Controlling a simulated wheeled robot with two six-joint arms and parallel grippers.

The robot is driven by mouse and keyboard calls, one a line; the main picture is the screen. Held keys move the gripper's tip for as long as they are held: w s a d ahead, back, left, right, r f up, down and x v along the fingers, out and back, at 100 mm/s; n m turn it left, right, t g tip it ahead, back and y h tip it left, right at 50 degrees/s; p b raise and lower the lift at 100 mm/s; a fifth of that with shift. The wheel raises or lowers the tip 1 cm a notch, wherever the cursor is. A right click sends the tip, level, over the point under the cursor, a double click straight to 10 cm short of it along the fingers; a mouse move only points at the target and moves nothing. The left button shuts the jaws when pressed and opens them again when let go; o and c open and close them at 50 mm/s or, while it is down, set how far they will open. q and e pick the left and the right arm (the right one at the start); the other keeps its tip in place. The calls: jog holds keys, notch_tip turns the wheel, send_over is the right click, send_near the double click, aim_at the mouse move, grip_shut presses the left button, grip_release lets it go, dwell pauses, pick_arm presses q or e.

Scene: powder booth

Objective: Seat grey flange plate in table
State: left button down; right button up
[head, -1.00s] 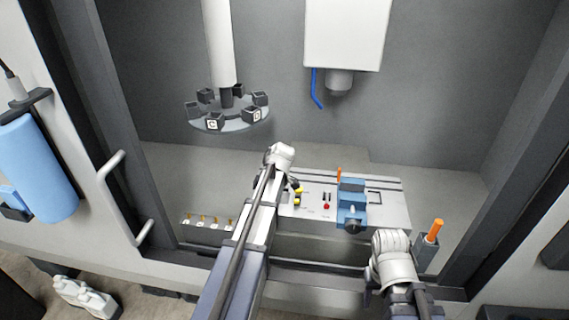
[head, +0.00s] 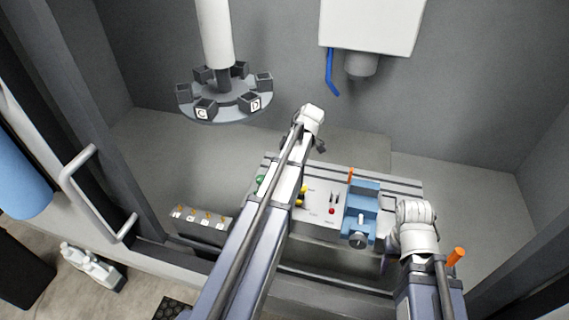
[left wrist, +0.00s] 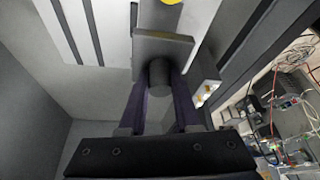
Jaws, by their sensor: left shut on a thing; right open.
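In the left wrist view, my left gripper (left wrist: 158,100) is shut on the round grey stem of the flange plate. The flat square grey flange plate (left wrist: 150,45) is at the far end of that stem, over the pale slotted table (left wrist: 95,25). I cannot tell whether it touches the table. In the head view, the slotted table (head: 395,184) lies in the middle of the booth, and my left arm hides part of it and the plate. My right gripper (head: 391,238) is open beside the blue vise (head: 362,205), mostly hidden by its own wrist.
Yellow, red and green parts sit on the table near my left arm. A round carousel with lettered holders (head: 225,101) hangs at back left, and a white spindle housing (head: 370,25) at back right. A grey rack (head: 203,226) stands at left. An orange handle (head: 457,256) is at right.

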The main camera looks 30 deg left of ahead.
pick_arm(q)
jog(key=shift+s+f, duration=0.1)
jog(key=shift+s, duration=0.05)
jog(key=shift+f+b, duration=0.8)
jog(key=shift+b, duration=0.1)
jog(key=shift+f+b, duration=1.1)
jog(key=shift+d+r, duration=0.1)
jog(key=shift+d, duration=0.1)
jog(key=shift+f+b, duration=1.4)
jog(key=shift+f, duration=0.1)
jog(key=shift+f+b, duration=0.75)
jog(key=shift+b, duration=0.05)
